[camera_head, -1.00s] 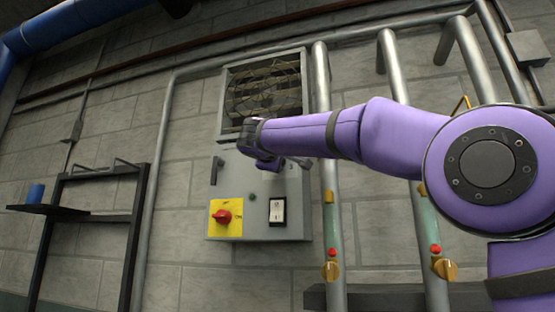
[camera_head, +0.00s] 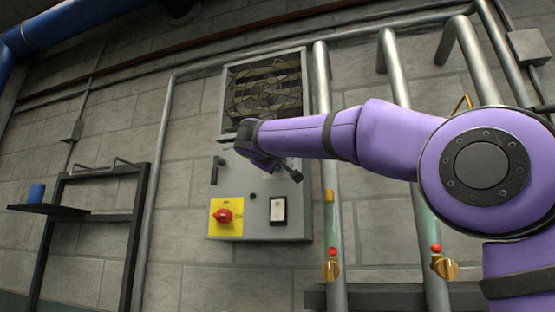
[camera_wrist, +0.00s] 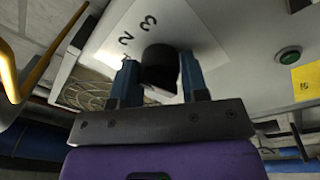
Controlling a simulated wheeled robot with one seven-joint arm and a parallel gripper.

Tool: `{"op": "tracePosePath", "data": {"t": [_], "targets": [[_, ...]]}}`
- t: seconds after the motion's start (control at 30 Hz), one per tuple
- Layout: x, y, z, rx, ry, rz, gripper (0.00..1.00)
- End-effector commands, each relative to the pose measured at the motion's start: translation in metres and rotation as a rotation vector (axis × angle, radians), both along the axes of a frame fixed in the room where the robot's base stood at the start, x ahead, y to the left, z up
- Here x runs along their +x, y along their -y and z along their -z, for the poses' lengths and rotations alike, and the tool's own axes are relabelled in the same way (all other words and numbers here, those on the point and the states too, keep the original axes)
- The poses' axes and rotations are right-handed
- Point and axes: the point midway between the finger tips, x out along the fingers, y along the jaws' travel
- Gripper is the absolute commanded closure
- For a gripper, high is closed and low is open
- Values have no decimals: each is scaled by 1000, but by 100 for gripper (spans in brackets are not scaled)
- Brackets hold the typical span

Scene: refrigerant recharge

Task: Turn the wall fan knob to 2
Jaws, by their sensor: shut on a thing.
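The fan knob (camera_wrist: 158,68) is black and sits on a pale plate with the numerals 2 and 3 (camera_wrist: 137,30) printed beside it, in the wrist view. My gripper (camera_wrist: 160,72) is shut on the knob, with one blue-grey finger on each side. I cannot make out a pointer mark on the knob. In the head view my arm hides the knob. The wall fan (camera_head: 265,88) stands behind a square frame above the control box (camera_head: 225,175); part of its grille also shows in the wrist view (camera_wrist: 90,90).
A black shelf (camera_head: 50,209) is at the left.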

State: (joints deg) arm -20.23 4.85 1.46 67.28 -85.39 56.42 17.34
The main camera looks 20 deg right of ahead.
Motion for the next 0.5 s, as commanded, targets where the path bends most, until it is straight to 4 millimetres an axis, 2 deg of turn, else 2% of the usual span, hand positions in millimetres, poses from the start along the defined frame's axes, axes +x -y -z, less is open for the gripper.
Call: {"op": "tracePosePath", "data": {"t": [0.13, 0.17, 0.23, 0.27, 0.5], "targets": [[1, 0, 1, -1, -2, 0, 83], [1, 0, 1, -1, -2, 0, 54], [1, 0, 1, -1, -2, 0, 38], [0, 0, 1, -1, -2, 0, 34], [0, 0, 0, -1, -1, 0, 34]]}}
